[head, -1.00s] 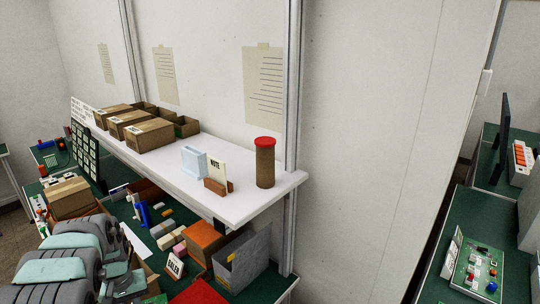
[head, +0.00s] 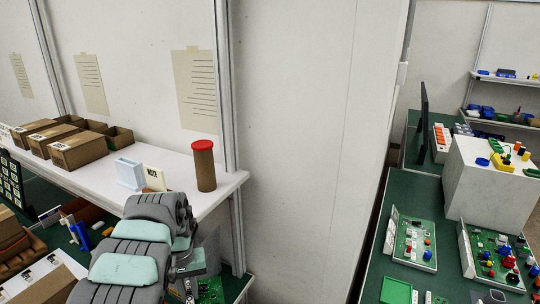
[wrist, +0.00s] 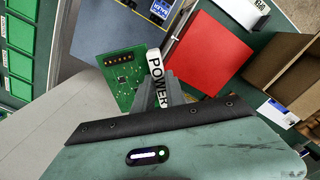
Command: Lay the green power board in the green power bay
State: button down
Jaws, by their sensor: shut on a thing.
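The green power board (wrist: 122,78) carries a white label reading POWER (wrist: 155,72) and a dark row of pins. My gripper (wrist: 165,92) is shut on the board at its labelled edge in the wrist view. In the head view, a green board (head: 211,290) shows beside the end of my arm at the bottom, partly hidden. I cannot pick out the green power bay for certain in either view.
A white shelf (head: 225,184) with a red-capped tube (head: 204,165) and cartons runs along the wall. To the right, a green bench (head: 365,285) holds populated circuit boards (head: 414,240) and a white block (head: 480,185). The wrist view shows a red panel (wrist: 207,54) and an open carton (wrist: 290,60).

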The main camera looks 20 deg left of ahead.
jog(key=w+d+r+m, duration=0.2)
jog(key=w+d, duration=0.1)
jog(key=d, duration=0.8)
jog(key=w+d+r+m, duration=0.2)
jog(key=w+d, duration=0.1)
jog(key=d, duration=0.9)
jog(key=w+d+r+m, duration=0.2)
jog(key=d, duration=0.9)
notch_tip(320, 180, up, 9)
jog(key=p, duration=0.9)
jog(key=shift+w+d, duration=0.2)
jog(key=shift+d, duration=0.1)
jog(key=shift+f, duration=0.15)
